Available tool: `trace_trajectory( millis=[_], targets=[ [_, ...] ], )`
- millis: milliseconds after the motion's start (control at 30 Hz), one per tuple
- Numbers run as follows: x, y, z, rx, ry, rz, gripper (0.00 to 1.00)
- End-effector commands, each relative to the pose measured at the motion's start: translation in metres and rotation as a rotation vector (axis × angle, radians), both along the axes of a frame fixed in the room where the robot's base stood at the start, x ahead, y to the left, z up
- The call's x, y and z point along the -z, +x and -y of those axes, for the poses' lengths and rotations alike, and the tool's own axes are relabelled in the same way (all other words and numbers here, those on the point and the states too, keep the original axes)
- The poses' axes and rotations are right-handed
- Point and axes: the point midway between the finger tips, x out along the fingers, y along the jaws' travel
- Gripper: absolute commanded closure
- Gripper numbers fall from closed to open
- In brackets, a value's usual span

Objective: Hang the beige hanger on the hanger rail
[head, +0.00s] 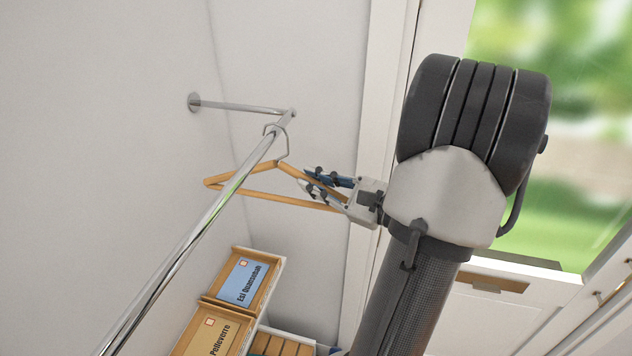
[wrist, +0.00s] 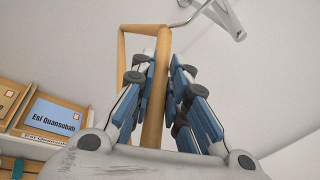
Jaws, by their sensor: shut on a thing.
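The beige wooden hanger (head: 262,196) is up at the hanger rail (head: 200,222), near the rail's far end, in the head view. Its metal hook (head: 284,146) shows at the rail and appears to curve over it; I cannot tell whether it bears on the rail. My gripper (head: 318,183) is shut on the hanger's right arm, to the right of the rail. In the wrist view the hanger's wood (wrist: 154,95) runs between the blue-padded fingers of my gripper (wrist: 163,80). The hook's wire (wrist: 186,18) shows at the top, beside a metal part of the rail (wrist: 225,16).
A side bar (head: 240,107) joins the rail's far end to the wall at a round flange. Below stand labelled wooden boxes (head: 262,258), also seen in the wrist view (wrist: 28,118). A white door frame (head: 378,140) and a window are on the right.

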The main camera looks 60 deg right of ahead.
Motion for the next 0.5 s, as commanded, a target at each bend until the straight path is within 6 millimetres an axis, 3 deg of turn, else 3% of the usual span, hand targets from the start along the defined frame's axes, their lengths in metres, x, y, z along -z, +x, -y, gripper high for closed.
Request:
trace_trajectory(
  millis=[133, 167, 500],
  targets=[
    [-0.0005, 0.0, 0.0001, 0.0, 0.0, 0.001, 1.0],
    [-0.0005, 0.0, 0.0001, 0.0, 0.0, 0.001, 0.83],
    [-0.0003, 0.0, 0.0001, 0.0, 0.0, 0.0, 0.62]
  ],
)
